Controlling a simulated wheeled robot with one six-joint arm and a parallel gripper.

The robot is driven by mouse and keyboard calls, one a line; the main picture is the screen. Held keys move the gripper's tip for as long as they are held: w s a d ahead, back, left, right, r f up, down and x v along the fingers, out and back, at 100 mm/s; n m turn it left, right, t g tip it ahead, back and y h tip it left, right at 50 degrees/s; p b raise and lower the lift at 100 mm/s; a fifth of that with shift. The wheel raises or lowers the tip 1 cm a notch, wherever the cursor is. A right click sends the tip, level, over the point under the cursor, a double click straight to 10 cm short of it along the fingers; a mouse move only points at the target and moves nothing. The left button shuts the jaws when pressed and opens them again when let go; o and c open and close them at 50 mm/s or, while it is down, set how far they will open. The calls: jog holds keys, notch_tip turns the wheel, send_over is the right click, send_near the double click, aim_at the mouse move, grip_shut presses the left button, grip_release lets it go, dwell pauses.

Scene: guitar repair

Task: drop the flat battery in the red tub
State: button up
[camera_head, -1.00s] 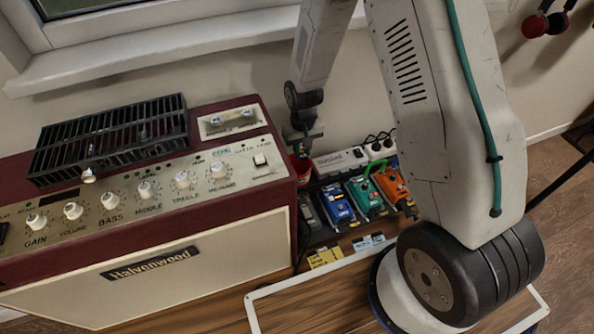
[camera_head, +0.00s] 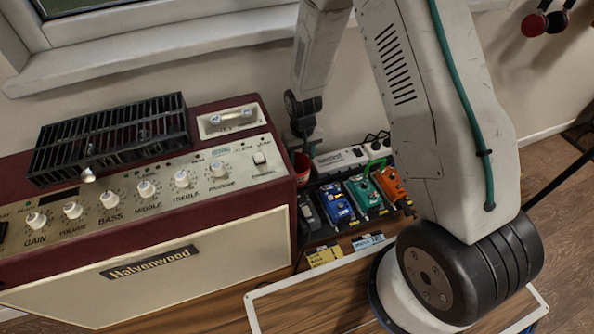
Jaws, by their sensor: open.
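The red tub (camera_head: 302,166) stands behind the right end of the amplifier, partly hidden by it. I see only part of its rim and side, and cannot see its inside. My gripper (camera_head: 302,137) is above the tub, pointing down, and apart from the visible rim. It is small and dark here, seen nearly edge-on, and its jaws are open. I cannot make out a battery in the gripper, and no flat battery shows clearly anywhere in view.
A maroon amplifier (camera_head: 150,262) with a black grille on top fills the left. Blue (camera_head: 336,203), green (camera_head: 365,195) and orange (camera_head: 389,185) pedals sit right of the tub, before a power strip (camera_head: 342,160). A yellow note (camera_head: 325,256) lies in front. The wall is close behind.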

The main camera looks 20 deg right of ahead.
notch_tip(320, 180, up, 8)
dwell(0.4)
jog(key=shift+f, duration=0.1)
jog(key=s+d+r+t, duration=0.1)
jog(key=s+d+r, duration=0.2)
jog(key=s+r, duration=2.6)
jog(key=shift+s+r, duration=0.3)
jog(key=shift+r, duration=0.9)
